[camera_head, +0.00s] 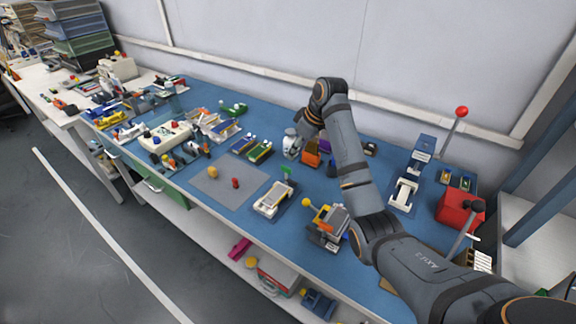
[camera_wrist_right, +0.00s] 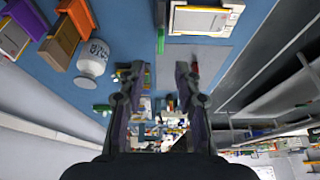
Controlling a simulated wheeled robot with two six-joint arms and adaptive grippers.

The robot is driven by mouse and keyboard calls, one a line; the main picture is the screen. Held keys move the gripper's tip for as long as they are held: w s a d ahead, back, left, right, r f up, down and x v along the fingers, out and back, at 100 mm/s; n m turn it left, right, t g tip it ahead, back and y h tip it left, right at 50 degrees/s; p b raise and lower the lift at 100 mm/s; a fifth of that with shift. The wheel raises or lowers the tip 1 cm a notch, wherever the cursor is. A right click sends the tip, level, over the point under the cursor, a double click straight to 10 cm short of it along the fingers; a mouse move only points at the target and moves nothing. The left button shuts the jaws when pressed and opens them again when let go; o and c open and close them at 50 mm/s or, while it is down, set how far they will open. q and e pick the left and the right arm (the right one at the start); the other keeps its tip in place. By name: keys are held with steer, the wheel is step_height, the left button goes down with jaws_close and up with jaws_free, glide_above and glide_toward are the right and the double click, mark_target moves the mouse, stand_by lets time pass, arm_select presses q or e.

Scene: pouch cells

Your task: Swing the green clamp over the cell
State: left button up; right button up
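The green clamp (camera_head: 287,171) shows as a small bright green handle at the back edge of a fixture on the blue bench. In the right wrist view the clamp (camera_wrist_right: 160,40) is a green bar beside the fixture. The pale flat cell (camera_head: 272,199) lies in this fixture; the cell (camera_wrist_right: 203,19) also shows at the top of the right wrist view. My right gripper (camera_wrist_right: 158,74) is open and empty, its fingers apart from the clamp. In the head view the right gripper (camera_head: 304,132) is partly hidden by its arm, behind the fixture. My left gripper is not in view.
A grey mat (camera_head: 215,183) with yellow and red pieces lies left of the fixture. A yellow-knobbed device (camera_head: 330,224) stands to its right.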

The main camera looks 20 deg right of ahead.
mark_target(286, 167)
steer(key=x, duration=0.8)
steer(key=shift+a+f, duration=0.15)
steer(key=shift+f, duration=0.25)
steer(key=shift+w, duration=0.1)
jaws_close()
